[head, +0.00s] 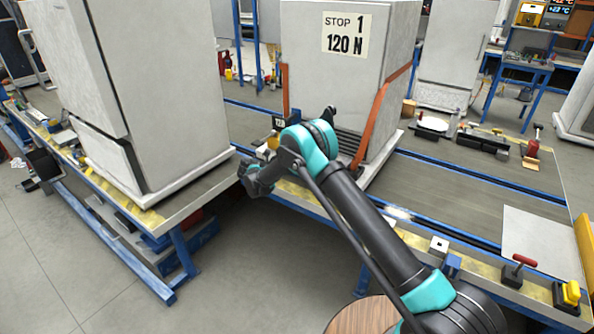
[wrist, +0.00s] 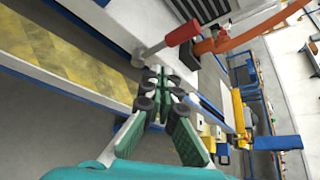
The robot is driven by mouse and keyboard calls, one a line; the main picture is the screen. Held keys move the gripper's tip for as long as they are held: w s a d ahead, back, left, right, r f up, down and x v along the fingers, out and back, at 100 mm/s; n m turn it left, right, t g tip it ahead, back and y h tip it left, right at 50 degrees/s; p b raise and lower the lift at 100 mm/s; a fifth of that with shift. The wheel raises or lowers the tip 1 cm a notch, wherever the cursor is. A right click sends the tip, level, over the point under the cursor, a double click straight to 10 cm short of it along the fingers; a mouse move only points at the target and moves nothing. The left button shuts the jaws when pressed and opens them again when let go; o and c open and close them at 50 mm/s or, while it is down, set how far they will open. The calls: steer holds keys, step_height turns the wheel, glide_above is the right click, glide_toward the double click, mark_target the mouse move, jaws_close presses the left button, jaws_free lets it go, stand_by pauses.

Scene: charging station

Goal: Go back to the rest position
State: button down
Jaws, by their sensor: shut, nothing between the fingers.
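My gripper (head: 258,178) hangs at the end of my teal and black arm, in front of the conveyor bench, in the gap between two large grey cabinets. In the wrist view its green-padded fingers (wrist: 161,92) are closed together and hold nothing. A red-handled lever (wrist: 183,30) with a grey rod shows just beyond the fingertips in that view. I cannot tell whether they touch it.
The cabinet marked "STOP 1 120 N" (head: 352,75), with an orange strap (head: 380,110), stands behind my arm. Another cabinet (head: 160,90) stands at left. A red-handled part (head: 518,268) and a yellow button (head: 571,291) sit at lower right. Floor (head: 70,260) at lower left is clear.

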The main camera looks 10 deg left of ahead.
steer(key=d+r+m+g+y, duration=0.1)
steer(key=d+r+m, duration=0.3)
steer(key=d, duration=0.4)
steer(key=d+r+m+g, duration=0.2)
steer(key=d+r+m, duration=0.25)
steer(key=d, duration=0.35)
steer(key=s+d+r+m+g+y, duration=0.1)
steer(key=s+d+r+m, duration=0.25)
steer(key=s+d, duration=0.35)
steer(key=s+d+r+m+g+y, duration=0.1)
steer(key=s+d+r+m+y, duration=0.25)
steer(key=d, duration=0.55)
steer(key=s+d+m+g, duration=0.1)
steer(key=s+d+m, duration=0.4)
steer(key=s, duration=0.2)
steer(key=s+d+m, duration=0.4)
steer(key=s+m, duration=0.1)
steer(key=s, duration=0.3)
steer(key=s+d+f+m+y, duration=0.1)
steer(key=s+f+m, duration=0.1)
steer(key=s+m, duration=0.3)
steer(key=s+d+f+m+y, duration=0.1)
steer(key=s+m, duration=0.4)
steer(key=s, duration=0.7)
steer(key=shift+d+f+m+y, duration=0.3)
steer(key=shift+f+m+y, duration=0.05)
steer(key=shift+f+y, duration=0.3)
